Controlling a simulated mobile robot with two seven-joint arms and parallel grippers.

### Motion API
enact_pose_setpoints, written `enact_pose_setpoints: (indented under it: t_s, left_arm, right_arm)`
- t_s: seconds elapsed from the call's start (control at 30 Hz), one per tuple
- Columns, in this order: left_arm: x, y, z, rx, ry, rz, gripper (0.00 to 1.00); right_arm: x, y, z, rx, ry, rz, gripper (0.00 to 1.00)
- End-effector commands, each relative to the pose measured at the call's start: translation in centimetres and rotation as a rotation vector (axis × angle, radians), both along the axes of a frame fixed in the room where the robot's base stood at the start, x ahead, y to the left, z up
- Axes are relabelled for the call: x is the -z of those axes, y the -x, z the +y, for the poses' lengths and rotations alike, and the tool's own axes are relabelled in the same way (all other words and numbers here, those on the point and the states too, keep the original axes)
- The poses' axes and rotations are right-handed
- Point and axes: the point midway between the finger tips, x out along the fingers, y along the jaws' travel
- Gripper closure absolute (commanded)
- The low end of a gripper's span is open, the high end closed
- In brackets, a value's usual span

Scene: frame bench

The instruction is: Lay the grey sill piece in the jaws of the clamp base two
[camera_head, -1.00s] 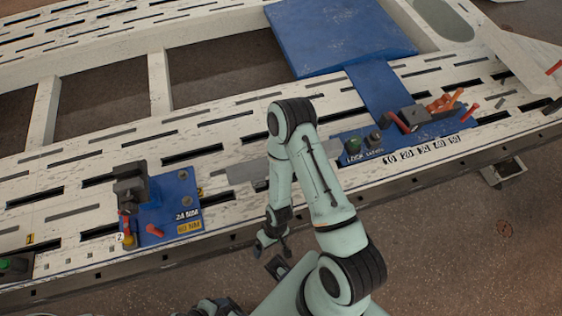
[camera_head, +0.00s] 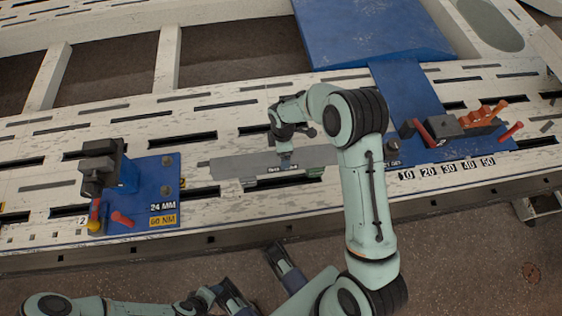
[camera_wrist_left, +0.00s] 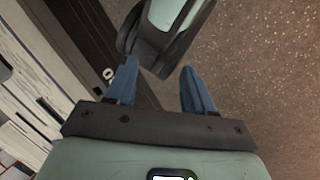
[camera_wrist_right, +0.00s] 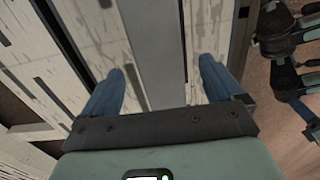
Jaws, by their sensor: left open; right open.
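The grey sill piece (camera_head: 235,166) is a long flat bar lying on the slotted bench, right of clamp base two (camera_head: 150,195). That base is a blue plate marked 2, with dark clamp jaws (camera_head: 100,168) at its left; I see nothing laid in them. My right gripper (camera_head: 286,163) is over the middle of the bar. In the right wrist view the open fingers (camera_wrist_right: 163,85) stand on either side of the bar (camera_wrist_right: 155,40); contact cannot be told. My left gripper (camera_wrist_left: 158,68) is open and empty, low in front of the bench, near one of my arm links.
A blue fixture (camera_head: 450,145) with orange and red levers and a number scale stands on the bench at the right. A large blue plate (camera_head: 370,30) lies behind. The bench frame (camera_head: 165,60) has open gaps at the back. Bare floor lies in front.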

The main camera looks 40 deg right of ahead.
Motion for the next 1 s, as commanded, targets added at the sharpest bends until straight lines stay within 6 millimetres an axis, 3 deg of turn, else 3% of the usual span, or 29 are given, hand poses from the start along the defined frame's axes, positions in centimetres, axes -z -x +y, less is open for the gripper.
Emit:
enact_pose_setpoints:
  t_s: [0.27, 0.6, 0.83, 0.87, 1.0]
  left_arm:
    - [0.6, -0.7, 0.3, -0.008, -0.008, -0.018, 0.47]
    - [2.1, -2.6, 1.3, -0.029, -0.034, -0.068, 0.47]
    - [2.0, -2.7, 1.3, -0.03, -0.035, -0.071, 0.47]
    - [2.0, -2.7, 1.3, -0.03, -0.035, -0.071, 0.47]
    - [2.0, -2.7, 1.3, -0.03, -0.034, -0.071, 0.47]
  right_arm:
    - [2.0, 0.0, 0.0, 0.002, 0.0, 0.0, 0.06]
    - [6.6, -0.2, 0.2, 0.002, 0.0, 0.001, 0.06]
    - [6.6, -0.3, 0.2, 0.002, 0.0, -0.001, 0.06]
    - [6.6, -0.2, 0.2, 0.002, 0.0, -0.001, 0.13]
    - [6.6, -0.2, 0.2, 0.002, 0.0, -0.001, 0.58]
